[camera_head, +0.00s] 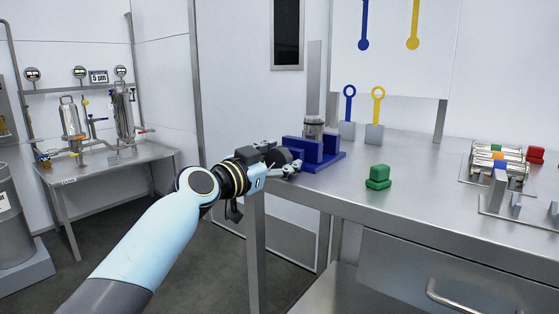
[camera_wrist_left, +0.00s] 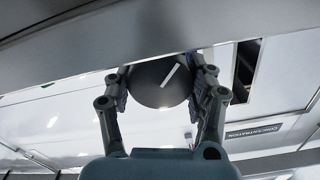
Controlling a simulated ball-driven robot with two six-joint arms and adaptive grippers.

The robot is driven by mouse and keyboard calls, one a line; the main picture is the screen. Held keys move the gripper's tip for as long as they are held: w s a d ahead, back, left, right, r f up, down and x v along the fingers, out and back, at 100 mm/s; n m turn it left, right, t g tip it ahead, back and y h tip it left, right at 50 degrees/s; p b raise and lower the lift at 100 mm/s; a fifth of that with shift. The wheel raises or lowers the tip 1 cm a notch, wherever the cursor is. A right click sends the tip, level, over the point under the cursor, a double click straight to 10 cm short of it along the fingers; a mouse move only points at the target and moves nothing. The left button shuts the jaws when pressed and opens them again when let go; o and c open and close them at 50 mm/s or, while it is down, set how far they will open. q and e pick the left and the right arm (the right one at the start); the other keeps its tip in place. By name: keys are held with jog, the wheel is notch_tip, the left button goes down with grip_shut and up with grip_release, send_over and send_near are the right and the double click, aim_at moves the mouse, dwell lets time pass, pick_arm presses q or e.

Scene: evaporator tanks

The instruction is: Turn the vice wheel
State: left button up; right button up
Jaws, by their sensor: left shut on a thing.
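The blue vice (camera_head: 318,152) stands on the left end of the steel bench and holds a silver cylinder (camera_head: 314,128) between its jaws. Its dark round wheel (camera_head: 279,156) faces left, partly hidden by my gripper. In the left wrist view the wheel (camera_wrist_left: 152,88) is a dark disc with a white stripe that slants up to the right. My left gripper (camera_head: 285,165) is at the wheel. Its two fingers (camera_wrist_left: 162,84) are shut on the wheel's rim, one on each side. My right gripper is not in view.
Green blocks (camera_head: 378,177) lie on the bench right of the vice. A blue ring-topped stand (camera_head: 348,115) and a yellow one (camera_head: 377,115) are behind. Metal cylinders (camera_head: 497,157) lie at the right. The bench front between is clear.

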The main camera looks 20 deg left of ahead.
aim_at(274, 162)
pick_arm(q)
jog(key=n, duration=0.4)
jog(key=shift+a+n, duration=0.1)
jog(key=shift+n, duration=1.5)
jog(key=o, duration=1.2)
jog(key=shift+f, duration=0.1)
jog(key=shift+c, duration=0.2)
jog(key=shift+s+a+f, duration=0.1)
jog(key=shift+s, duration=0.15)
jog(key=v, duration=0.6)
jog(key=shift+s, duration=0.1)
jog(key=shift+s+a+r, duration=0.2)
jog(key=shift+s+r, duration=0.05)
jog(key=shift+s, duration=0.3)
